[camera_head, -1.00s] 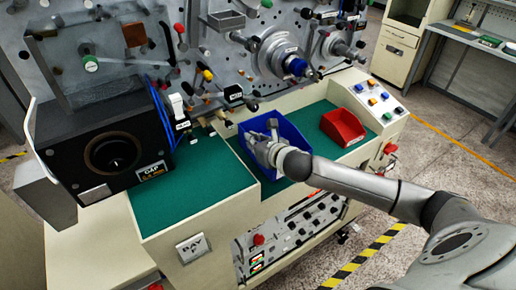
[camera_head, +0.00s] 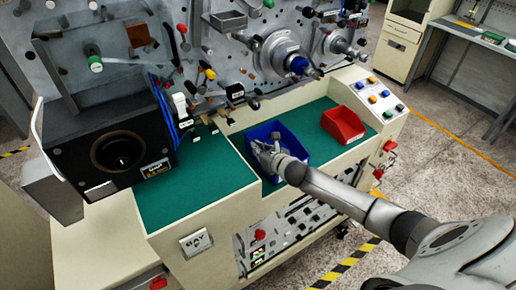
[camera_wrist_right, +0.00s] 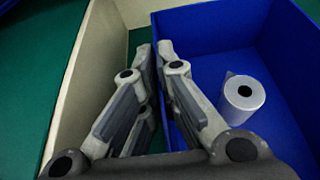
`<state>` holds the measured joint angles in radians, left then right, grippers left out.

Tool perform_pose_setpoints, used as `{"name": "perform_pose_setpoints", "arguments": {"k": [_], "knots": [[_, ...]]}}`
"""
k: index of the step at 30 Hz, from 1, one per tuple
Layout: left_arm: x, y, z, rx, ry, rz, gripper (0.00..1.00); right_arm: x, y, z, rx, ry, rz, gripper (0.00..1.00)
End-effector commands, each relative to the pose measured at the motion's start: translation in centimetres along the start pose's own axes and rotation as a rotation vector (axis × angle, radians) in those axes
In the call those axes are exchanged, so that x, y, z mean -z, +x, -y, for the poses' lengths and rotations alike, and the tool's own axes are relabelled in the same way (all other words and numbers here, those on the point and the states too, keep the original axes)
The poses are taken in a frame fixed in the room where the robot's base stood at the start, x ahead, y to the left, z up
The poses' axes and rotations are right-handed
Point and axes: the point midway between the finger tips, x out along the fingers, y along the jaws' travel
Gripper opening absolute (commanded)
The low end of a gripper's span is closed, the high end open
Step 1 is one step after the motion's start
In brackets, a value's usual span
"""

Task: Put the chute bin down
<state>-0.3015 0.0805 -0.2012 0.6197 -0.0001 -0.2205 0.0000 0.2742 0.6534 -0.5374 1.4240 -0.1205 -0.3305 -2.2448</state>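The blue chute bin (camera_head: 297,139) is in the recessed green bay at the front of the machine. In the right wrist view the bin (camera_wrist_right: 221,28) fills the right side, and a silver-white roll (camera_wrist_right: 243,92) stands inside it. My right gripper (camera_head: 264,147) is at the bin's left wall. In the wrist view its fingers (camera_wrist_right: 155,52) are close together, one on each side of that wall, pinching it. The bin looks level and low over the green surface; I cannot tell whether its bottom touches. My left gripper is not in view.
A red bin (camera_head: 343,125) sits right of the blue bin on the green surface (camera_head: 318,150). A cream step wall (camera_wrist_right: 90,75) stands close left of my fingers. A black box (camera_head: 112,150) stands on the raised left surface. Spindles and knobs project from the panel behind.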

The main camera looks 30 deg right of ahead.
Motion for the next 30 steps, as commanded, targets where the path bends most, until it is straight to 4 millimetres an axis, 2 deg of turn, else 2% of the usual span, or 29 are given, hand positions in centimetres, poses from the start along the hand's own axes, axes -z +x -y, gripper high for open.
{"name": "perform_pose_setpoints", "arguments": {"k": [7, 9, 13, 24, 30], "knots": [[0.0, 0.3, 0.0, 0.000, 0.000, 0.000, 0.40, 0.2, 0.1, 0.0, 0.000, -0.001, 0.001, 0.00], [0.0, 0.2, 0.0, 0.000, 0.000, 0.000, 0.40, 0.2, 0.1, 0.0, 0.000, 0.000, 0.000, 0.12], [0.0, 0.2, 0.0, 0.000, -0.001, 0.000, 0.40, 0.2, 0.1, 0.0, 0.000, 0.000, 0.000, 0.27], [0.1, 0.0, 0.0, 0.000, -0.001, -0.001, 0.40, -0.1, -0.1, 0.0, 0.000, 0.000, 0.000, 0.27], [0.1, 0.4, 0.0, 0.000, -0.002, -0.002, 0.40, 0.1, -1.9, 0.1, 0.000, -0.002, -0.001, 0.27]]}}
